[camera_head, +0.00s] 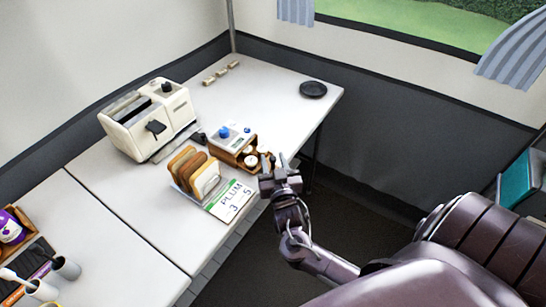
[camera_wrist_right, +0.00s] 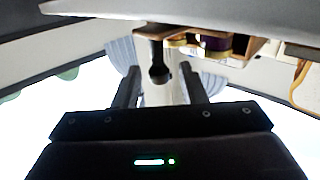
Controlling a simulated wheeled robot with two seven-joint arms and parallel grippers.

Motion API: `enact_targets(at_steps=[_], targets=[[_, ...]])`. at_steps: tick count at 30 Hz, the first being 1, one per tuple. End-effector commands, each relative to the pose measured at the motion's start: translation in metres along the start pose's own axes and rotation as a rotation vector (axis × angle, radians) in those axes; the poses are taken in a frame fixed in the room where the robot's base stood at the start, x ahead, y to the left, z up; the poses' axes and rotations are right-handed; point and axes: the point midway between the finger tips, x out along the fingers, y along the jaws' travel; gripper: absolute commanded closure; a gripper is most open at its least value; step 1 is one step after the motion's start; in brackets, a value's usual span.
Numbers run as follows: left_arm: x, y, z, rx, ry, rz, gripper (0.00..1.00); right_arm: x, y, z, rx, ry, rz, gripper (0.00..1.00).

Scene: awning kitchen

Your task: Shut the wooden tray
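The wooden tray (camera_head: 238,160) sits under a white-topped unit with a blue knob (camera_head: 224,132) near the table's front edge. It is pulled out toward my right gripper, and small round pale-topped items show in it. My right gripper (camera_head: 274,162) is just off its front end, past the table edge, with its fingers apart. In the right wrist view the open fingers (camera_wrist_right: 160,88) point at a dark round-ended handle (camera_wrist_right: 158,66), which shows between them. The wooden tray (camera_wrist_right: 240,48) appears above, with purple and yellow things in it. Whether the fingers touch the handle I cannot tell. My left gripper is not in view.
A toast rack (camera_head: 196,172) with bread and a PLUM sign (camera_head: 232,201) stand left of the tray. A cream toaster (camera_head: 150,120) is behind them. A black dish (camera_head: 313,89) lies at the far right. The table's back right is mostly clear.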

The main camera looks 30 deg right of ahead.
Motion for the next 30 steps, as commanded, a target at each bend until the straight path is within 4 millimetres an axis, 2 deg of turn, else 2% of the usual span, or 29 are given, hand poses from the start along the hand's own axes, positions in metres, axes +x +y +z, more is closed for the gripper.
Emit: enact_targets(at_steps=[4, 12, 21, 30], targets=[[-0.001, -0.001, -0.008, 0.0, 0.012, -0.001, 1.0, 0.011, 0.001, 0.0, -0.001, 0.0, 0.001, 0.62], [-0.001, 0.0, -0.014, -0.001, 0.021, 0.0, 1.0, 0.013, 0.001, 0.0, -0.001, -0.001, 0.001, 0.62], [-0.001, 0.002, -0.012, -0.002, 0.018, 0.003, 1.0, 0.012, 0.001, 0.001, -0.001, -0.002, 0.001, 1.0], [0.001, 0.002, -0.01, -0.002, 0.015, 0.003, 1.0, 0.016, -0.003, 0.001, 0.002, 0.0, 0.002, 1.0]])
